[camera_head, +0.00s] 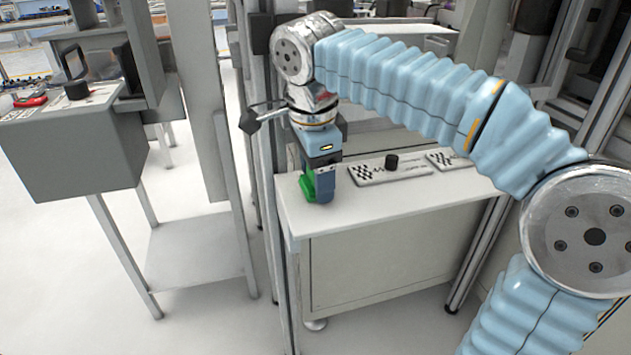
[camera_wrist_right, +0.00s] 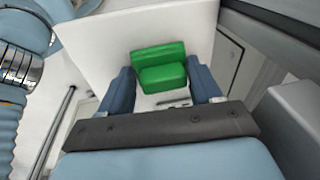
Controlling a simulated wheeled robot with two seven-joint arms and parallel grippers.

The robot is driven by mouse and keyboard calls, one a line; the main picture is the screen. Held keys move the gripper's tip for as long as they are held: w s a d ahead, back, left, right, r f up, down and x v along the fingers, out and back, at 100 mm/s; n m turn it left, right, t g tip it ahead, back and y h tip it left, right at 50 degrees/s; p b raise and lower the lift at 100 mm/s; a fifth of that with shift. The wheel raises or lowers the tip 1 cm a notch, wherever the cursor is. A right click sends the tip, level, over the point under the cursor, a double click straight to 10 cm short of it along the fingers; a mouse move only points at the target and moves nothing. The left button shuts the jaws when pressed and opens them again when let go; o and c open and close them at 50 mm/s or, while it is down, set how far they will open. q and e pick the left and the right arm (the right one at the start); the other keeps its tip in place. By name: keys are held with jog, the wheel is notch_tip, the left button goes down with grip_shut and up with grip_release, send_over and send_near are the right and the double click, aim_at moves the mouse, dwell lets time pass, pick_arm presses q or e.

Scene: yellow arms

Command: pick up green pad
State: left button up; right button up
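The green pad (camera_wrist_right: 162,76) is a bright green, L-shaped block at the edge of the white table. It also shows in the head view (camera_head: 308,184), partly hidden by my right gripper. My right gripper (camera_head: 321,188) points down over the table's left front corner. In the right wrist view its two blue fingers (camera_wrist_right: 162,80) stand wide apart, one on each side of the pad, close to its ends. I cannot tell whether they touch it. My left gripper is in neither view.
Grey upright posts (camera_head: 262,150) stand close on the left. A grey control box (camera_head: 75,155) is farther left.

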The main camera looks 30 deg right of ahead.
jog(key=shift+c, duration=1.2)
jog(key=shift+r, duration=0.6)
jog(key=r, duration=0.1)
jog(key=r+p, duration=0.1)
jog(key=shift+s+a+r, duration=0.15)
jog(key=shift+s+r, duration=0.05)
jog(key=shift+r, duration=0.2)
jog(key=s+a+r, duration=0.2)
jog(key=s+r, duration=0.1)
jog(key=s, duration=0.1)
jog(key=s+a+r+p, duration=0.1)
jog(key=s+a+r, duration=0.1)
jog(key=s+r, duration=0.1)
jog(key=s+a+r+p, duration=0.1)
jog(key=s+r, duration=0.2)
jog(key=s, duration=0.2)
jog(key=shift+s+a, duration=0.1)
jog(key=shift+a, duration=0.3)
